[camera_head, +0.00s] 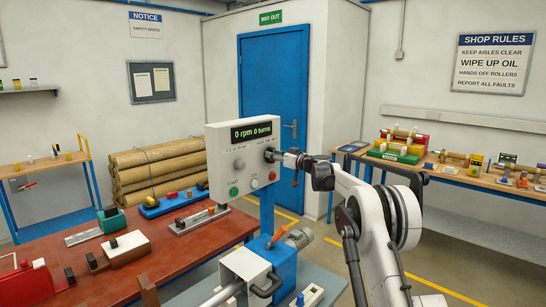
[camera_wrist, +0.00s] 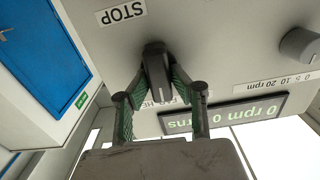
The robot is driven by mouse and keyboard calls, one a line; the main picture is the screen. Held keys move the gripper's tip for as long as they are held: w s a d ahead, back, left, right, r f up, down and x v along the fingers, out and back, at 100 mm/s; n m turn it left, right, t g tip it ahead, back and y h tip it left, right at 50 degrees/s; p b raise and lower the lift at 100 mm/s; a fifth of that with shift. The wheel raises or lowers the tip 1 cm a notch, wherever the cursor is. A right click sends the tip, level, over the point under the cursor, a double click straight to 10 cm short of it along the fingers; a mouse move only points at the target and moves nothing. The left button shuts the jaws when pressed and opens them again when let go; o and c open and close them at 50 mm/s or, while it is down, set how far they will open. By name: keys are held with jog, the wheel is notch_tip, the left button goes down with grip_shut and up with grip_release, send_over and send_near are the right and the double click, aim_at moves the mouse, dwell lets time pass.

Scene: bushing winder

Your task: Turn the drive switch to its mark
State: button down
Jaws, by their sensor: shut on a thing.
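The drive switch is a dark upright handle (camera_wrist: 156,65) on the grey control panel (camera_head: 225,150). In the wrist view it stands between the two fingertips of my gripper (camera_wrist: 158,75), which is shut on it. In the head view my gripper (camera_head: 278,156) reaches the panel's right side from the right and hides most of the switch. The label by the switch is partly covered by my fingers, so its mark cannot be read. The display (camera_head: 251,132) reads 0 rpm 0 turns; it also shows upside down in the wrist view (camera_wrist: 225,115).
A speed knob (camera_wrist: 300,45) sits beside the switch, and a STOP label (camera_wrist: 122,12) is close by. The panel also bears a green button (camera_head: 234,192) and a red button (camera_head: 272,176). A red-brown bench (camera_head: 180,245) with tools stands left; a blue machine (camera_head: 282,262) stands below.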

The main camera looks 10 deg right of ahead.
jog(key=m+b, duration=0.2)
jog(key=m, duration=0.1)
jog(key=shift+d+f+m, duration=0.1)
jog(key=shift+f+m, duration=0.05)
jog(key=shift+m, duration=0.15)
jog(key=m+b, duration=0.1)
jog(key=m, duration=0.3)
jog(key=shift+w+d+m+b, duration=0.1)
jog(key=shift+w+m+b, duration=0.05)
jog(key=shift+m+b, duration=0.15)
jog(key=m+b, duration=0.1)
jog(key=m, duration=0.3)
jog(key=shift+f+m, duration=0.1)
jog(key=shift+m, duration=0.2)
jog(key=shift+d+f+m+b, duration=0.1)
jog(key=shift+m+b, duration=0.2)
jog(key=shift+m, duration=1.9)
jog(key=c, duration=1.5)
grip_release()
jog(key=v, duration=1.2)
